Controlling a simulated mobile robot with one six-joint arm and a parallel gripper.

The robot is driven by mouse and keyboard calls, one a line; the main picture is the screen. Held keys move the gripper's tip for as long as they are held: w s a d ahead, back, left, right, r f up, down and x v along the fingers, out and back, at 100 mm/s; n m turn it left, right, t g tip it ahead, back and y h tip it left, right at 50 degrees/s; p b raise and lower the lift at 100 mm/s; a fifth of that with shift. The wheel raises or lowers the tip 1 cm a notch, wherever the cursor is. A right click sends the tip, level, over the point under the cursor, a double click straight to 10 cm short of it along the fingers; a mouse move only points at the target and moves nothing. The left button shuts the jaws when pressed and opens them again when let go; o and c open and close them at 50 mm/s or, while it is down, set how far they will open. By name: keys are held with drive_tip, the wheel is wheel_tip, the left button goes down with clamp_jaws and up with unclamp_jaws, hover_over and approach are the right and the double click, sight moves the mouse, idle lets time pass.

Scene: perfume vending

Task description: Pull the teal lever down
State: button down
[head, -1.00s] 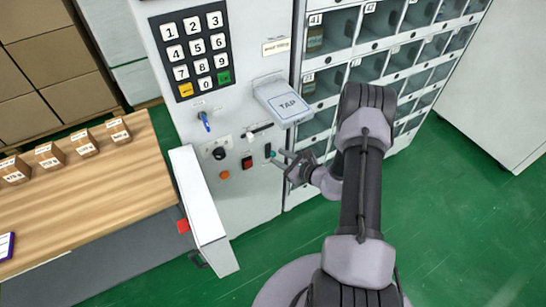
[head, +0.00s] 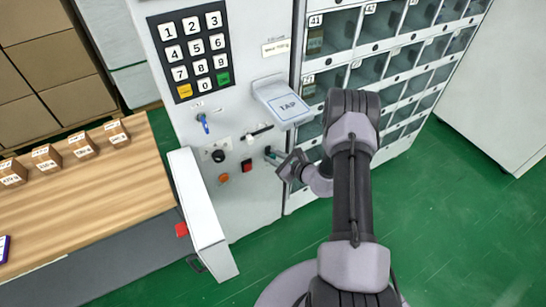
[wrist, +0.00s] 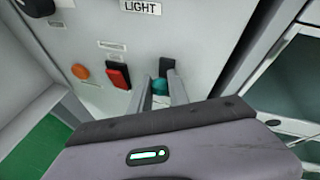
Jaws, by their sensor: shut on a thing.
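The teal lever (wrist: 160,86) sits low on the grey machine's front panel, under a dark slot plate. In the wrist view it shows between my two fingers, and my gripper (wrist: 161,92) is shut on it. In the head view only a small bit of the teal lever (head: 271,154) shows at the fingertips, and my gripper (head: 281,160) partly covers it. How far the lever is tilted is hard to tell.
A red rocker switch (wrist: 118,76) and an orange button (wrist: 80,72) are left of the lever. A TAP pad (head: 284,104) juts out above. Glass-fronted lockers (head: 335,40) stand to the right. A wooden counter (head: 85,200) with small boxes is at left.

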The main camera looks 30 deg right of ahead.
drive_tip(key=shift+s+f+t+b, duration=0.25)
drive_tip(key=shift+f+t+b, duration=0.95)
drive_tip(key=shift+b, duration=1.6)
drive_tip(key=t+y+b, duration=0.1)
drive_tip(key=t, duration=0.1)
drive_tip(key=f+n+t+b, duration=0.1)
drive_tip(key=t, duration=0.1)
drive_tip(key=n+t+y+b, duration=0.1)
drive_tip(key=t, duration=0.1)
drive_tip(key=shift+f+t+y, duration=0.3)
drive_tip(key=shift+f+t, duration=0.05)
drive_tip(key=shift+t, duration=0.05)
drive_tip(key=shift+w+f+n+t+y, duration=0.1)
drive_tip(key=shift+f+n+t+y, duration=0.15)
drive_tip(key=shift+n+t+y, duration=0.3)
drive_tip(key=shift+w+f+n+t+y, duration=0.1)
drive_tip(key=shift+f+n+t+y, duration=0.1)
drive_tip(key=shift+n+t+y, duration=0.35)
drive_tip(key=c, duration=1.5)
unclamp_jaws()
